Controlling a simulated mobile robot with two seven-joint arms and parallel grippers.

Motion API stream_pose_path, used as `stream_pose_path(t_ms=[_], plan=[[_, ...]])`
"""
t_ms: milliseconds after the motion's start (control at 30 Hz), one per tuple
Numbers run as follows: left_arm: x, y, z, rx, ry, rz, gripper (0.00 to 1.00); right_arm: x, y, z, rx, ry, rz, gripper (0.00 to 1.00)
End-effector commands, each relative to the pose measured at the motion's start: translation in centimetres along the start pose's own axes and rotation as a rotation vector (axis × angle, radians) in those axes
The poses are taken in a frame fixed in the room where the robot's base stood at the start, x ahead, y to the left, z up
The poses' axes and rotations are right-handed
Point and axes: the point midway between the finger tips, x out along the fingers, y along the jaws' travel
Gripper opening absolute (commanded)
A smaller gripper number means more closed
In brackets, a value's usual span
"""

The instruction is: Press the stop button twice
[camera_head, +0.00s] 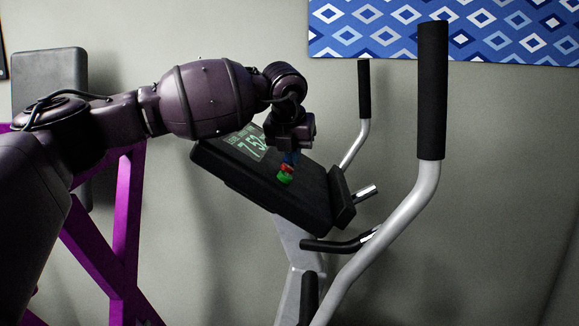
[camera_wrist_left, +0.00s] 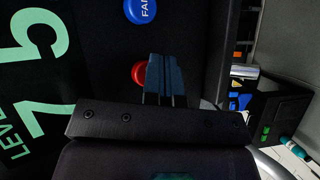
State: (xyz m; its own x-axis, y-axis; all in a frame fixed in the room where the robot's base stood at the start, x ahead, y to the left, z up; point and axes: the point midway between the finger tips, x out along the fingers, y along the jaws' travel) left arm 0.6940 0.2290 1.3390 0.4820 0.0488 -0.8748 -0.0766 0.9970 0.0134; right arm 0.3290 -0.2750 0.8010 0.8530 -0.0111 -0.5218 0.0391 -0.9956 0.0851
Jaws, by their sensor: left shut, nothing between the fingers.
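The exercise machine's black console (camera_head: 238,178) is tilted and carries a lit display (camera_head: 246,143). A red button (camera_head: 287,169) and a green button (camera_head: 284,179) show on it. In the left wrist view the red button (camera_wrist_left: 138,72) lies close beside my fingertips, which cover its edge; no label on it is readable. A blue button marked FAN (camera_wrist_left: 140,10) is above it there. My left gripper (camera_head: 291,157) is shut and empty, pointing down at the console just above the red button. I cannot tell whether it touches. My right gripper is out of view.
Upright handlebars with black grips (camera_head: 432,90) stand to the right of the console. A purple frame (camera_head: 122,220) with a dark pad (camera_head: 50,75) stands at the left. A blue patterned panel (camera_head: 470,30) hangs on the wall. A dark box (camera_wrist_left: 265,105) shows in the wrist view.

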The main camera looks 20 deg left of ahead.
Motion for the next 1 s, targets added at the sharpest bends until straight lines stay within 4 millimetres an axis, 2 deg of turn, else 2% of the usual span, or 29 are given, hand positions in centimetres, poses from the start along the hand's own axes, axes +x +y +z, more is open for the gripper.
stream_pose_path(t_ms=[567, 1000], plan=[[-0.2, -0.1, 0.1, 0.001, 0.001, 0.0, 0.0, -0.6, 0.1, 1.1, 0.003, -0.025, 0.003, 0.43], [-1.1, -0.8, 0.8, 0.0, 0.001, 0.001, 0.0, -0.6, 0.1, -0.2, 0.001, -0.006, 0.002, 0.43]])
